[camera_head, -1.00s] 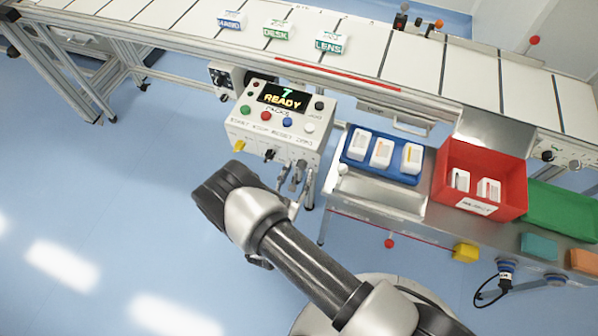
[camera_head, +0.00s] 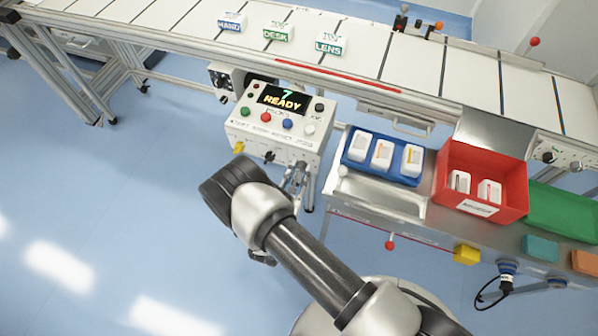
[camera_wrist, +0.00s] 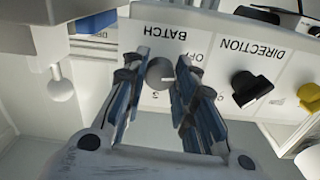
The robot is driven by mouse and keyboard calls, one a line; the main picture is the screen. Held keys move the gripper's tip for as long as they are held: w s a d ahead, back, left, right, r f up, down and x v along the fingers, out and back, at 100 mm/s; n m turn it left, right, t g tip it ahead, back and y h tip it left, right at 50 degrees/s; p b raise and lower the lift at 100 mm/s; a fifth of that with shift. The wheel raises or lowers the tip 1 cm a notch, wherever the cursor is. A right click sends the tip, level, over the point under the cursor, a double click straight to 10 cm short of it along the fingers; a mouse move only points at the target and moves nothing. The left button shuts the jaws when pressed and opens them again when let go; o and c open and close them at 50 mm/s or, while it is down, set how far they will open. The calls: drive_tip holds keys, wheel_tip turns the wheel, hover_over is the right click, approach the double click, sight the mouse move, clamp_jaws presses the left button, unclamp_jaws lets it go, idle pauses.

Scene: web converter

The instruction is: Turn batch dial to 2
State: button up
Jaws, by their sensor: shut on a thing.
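The control box (camera_head: 276,128) stands below the conveyor, with a display reading "7 READY". In the wrist view the batch dial (camera_wrist: 159,73) is a grey round knob under the upside-down word BATCH. My gripper (camera_wrist: 162,66) has one finger on each side of the knob and is shut on it. Part of an "OFF" mark shows beside the knob and a "3" shows below it; other marks are hidden by the fingers. In the head view my gripper (camera_head: 297,170) is at the box's lower right front and hides the dial.
The black direction knob (camera_wrist: 250,90) and a yellow knob (camera_wrist: 309,95) sit beside the dial. A white round-ended lever (camera_wrist: 62,90) is on the other side. A blue tray (camera_head: 345,173) and red bin (camera_head: 485,208) stand right of the box. Floor at left is clear.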

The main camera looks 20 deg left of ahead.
drive_tip(key=shift+c, duration=1)
drive_tip(key=shift+m, duration=0.3)
drive_tip(key=m, duration=0.2)
drive_tip(key=shift+m, duration=0.4)
drive_tip(key=m, duration=0.6)
drive_tip(key=shift+m, duration=0.3)
drive_tip(key=o, duration=1.1)
drive_tip(key=shift+c, duration=0.2)
